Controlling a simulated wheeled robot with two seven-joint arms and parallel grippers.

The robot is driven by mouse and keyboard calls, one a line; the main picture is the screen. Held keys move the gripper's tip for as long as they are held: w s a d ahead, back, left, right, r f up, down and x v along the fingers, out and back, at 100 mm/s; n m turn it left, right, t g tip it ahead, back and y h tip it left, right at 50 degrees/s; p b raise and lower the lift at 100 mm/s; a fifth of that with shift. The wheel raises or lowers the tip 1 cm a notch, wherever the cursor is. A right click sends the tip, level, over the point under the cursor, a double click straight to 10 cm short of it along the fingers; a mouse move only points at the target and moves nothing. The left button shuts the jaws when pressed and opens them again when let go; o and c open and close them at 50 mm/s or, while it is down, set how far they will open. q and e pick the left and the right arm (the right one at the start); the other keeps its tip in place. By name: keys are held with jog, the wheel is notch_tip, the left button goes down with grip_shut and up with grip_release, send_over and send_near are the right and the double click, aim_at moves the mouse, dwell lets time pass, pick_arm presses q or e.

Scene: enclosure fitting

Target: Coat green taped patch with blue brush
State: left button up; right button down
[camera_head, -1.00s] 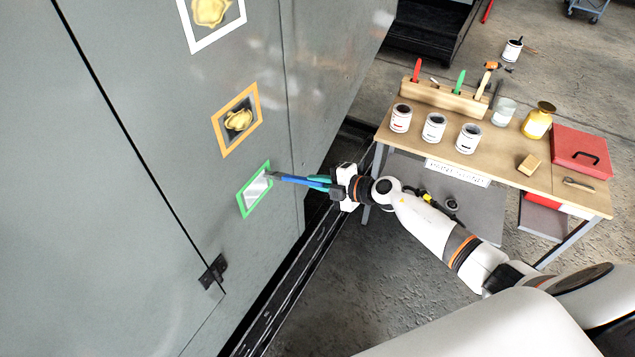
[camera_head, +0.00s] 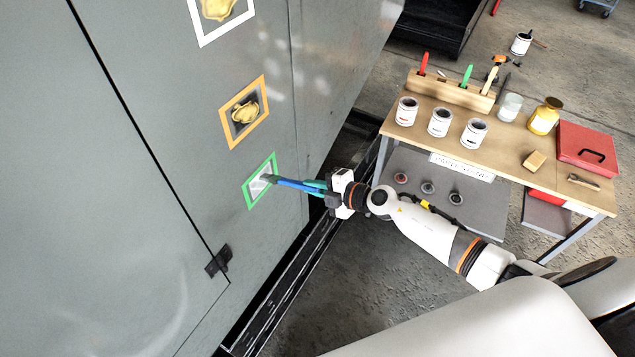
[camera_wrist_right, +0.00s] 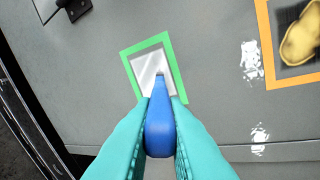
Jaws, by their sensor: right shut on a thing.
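The green taped patch (camera_head: 257,187) is the lowest of the framed patches on the grey wall. Inside its green tape, the surface looks light grey to white in the right wrist view (camera_wrist_right: 147,66). My right gripper (camera_head: 322,188) is shut on the blue brush (camera_head: 293,184), which points left toward the wall. The brush tip overlaps the patch near its middle in the head view; I cannot tell for certain that it touches. In the right wrist view the blue handle (camera_wrist_right: 160,130) sits between the teal fingers, and it hides most of the bristles. My left gripper is not in view.
An orange taped patch (camera_head: 227,129) and a white taped patch (camera_head: 212,40) with yellowish blobs are higher on the wall. A wooden table (camera_head: 505,140) at right holds cans, a brush rack (camera_head: 450,94) and a red box (camera_head: 585,148). A dark latch (camera_head: 218,261) is below the patch.

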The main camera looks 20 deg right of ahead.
jog(key=shift+s+a, duration=0.9)
jog(key=shift+a, duration=0.3)
jog(key=shift+s+a, duration=0.9)
jog(key=shift+a, duration=0.25)
jog(key=shift+s+d+b, duration=0.15)
jog(key=shift+s+d, duration=0.8)
jog(key=shift+s, duration=0.25)
jog(key=shift+s+d+b, duration=0.15)
jog(key=shift+s+d, duration=0.75)
jog(key=shift+s, duration=0.25)
jog(key=shift+s+d+b, duration=0.3)
jog(key=shift+s+d, duration=0.65)
jog(key=shift+s, duration=0.25)
